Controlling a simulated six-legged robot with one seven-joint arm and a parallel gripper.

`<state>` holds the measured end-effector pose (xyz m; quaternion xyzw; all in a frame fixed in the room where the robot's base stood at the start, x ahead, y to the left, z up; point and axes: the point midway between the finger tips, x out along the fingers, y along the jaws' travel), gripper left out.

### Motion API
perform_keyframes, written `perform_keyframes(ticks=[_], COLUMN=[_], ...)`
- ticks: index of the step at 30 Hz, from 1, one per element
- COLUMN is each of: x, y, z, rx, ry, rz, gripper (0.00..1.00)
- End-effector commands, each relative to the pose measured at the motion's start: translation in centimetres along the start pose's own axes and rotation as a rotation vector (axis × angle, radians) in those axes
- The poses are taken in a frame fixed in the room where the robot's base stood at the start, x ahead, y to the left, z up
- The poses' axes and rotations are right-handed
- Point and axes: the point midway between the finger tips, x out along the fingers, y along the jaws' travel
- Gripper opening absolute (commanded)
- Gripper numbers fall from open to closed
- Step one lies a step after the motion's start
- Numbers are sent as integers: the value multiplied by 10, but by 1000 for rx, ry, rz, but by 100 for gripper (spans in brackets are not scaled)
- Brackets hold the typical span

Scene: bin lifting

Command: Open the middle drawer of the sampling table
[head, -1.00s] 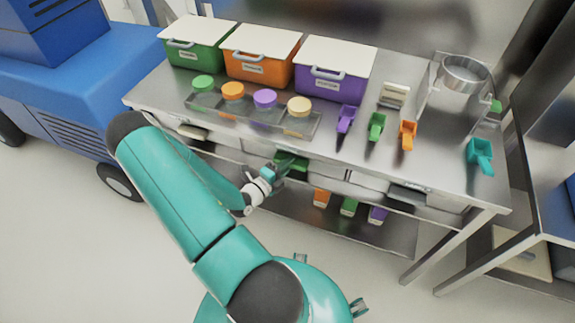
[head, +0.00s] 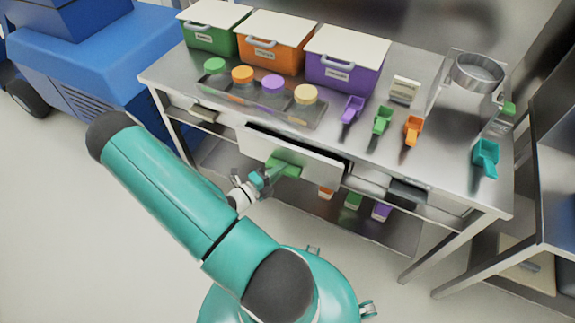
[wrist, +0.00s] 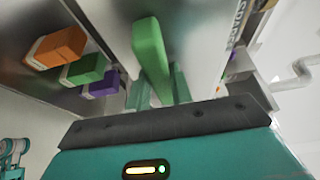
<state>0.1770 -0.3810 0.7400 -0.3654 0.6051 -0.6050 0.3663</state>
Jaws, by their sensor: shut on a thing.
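The sampling table (head: 380,75) is a long steel table with drawers under its top. Its middle drawer (head: 318,167) has a pale front and stands partly pulled out, with a dark gap along its top edge. A green handle (head: 287,166) is on that front, and it also shows in the wrist view (wrist: 149,48). My gripper (head: 268,176) is shut on the green handle, with a finger on each side of it in the wrist view. The inside of the drawer is mostly hidden.
Green, orange and purple bins (head: 262,52), lidded jars in a clear tray (head: 290,108) and several scoops stand on the tabletop. Coloured containers (head: 353,200) sit on the lower shelf. A blue vehicle (head: 95,65) is at left. The floor in front is open.

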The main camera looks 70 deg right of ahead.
Motion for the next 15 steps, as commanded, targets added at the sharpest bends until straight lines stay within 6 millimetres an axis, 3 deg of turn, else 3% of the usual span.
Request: perform_keyframes(ticks=[8, 15], x=[-43, -104], y=[0, 0], z=[-12, -37], rx=[-1, -3], ry=[0, -2], rz=[0, 0], gripper=[0, 0])
